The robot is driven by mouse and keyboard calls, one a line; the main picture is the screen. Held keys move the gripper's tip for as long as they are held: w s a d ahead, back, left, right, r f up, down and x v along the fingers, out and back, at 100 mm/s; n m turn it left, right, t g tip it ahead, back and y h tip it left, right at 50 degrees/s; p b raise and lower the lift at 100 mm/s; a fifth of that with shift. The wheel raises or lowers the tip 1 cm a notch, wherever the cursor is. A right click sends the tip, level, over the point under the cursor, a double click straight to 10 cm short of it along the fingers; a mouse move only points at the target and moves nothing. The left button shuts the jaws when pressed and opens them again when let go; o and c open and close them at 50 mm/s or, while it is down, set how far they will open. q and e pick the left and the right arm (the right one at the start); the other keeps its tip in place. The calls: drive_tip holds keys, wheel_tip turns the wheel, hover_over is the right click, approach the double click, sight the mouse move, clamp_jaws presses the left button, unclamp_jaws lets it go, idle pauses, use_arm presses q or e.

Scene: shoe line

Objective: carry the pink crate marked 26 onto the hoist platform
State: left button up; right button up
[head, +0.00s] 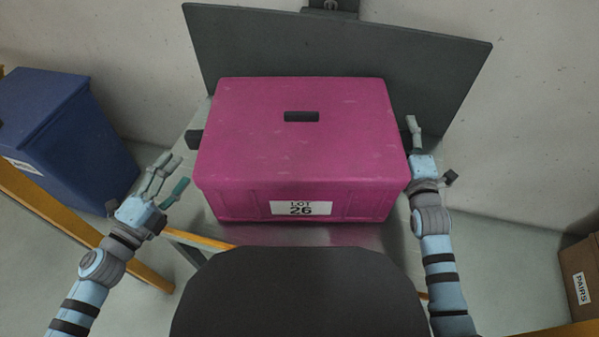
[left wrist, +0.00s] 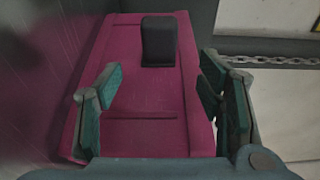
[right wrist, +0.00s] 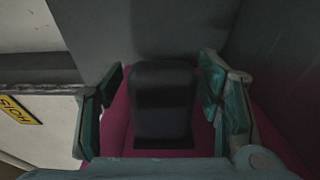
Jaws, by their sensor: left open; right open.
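The pink crate (head: 300,140), with a white "LOT 26" label (head: 301,208) on its front, sits level on a grey metal surface (head: 330,236). My left gripper (head: 174,174) is open and empty, apart from the crate's left side. In the left wrist view the black left handle (left wrist: 158,42) lies ahead of its open fingers. My right gripper (head: 428,150) is open close beside the crate's right side. In the right wrist view the black right handle (right wrist: 163,105) lies between its fingers, which are not closed on it. I cannot tell whether the grey surface is the hoist platform.
A large dark panel (head: 440,85) stands right behind the crate. A blue bin (head: 65,135) stands at left behind an orange rail (head: 40,205). A brown box marked PAIRS (head: 580,280) is at far right. A chain (left wrist: 270,60) shows in the left wrist view.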

use_arm(q)
drive_tip(key=v, duration=0.4)
use_arm(e)
drive_tip(key=s, duration=1.2)
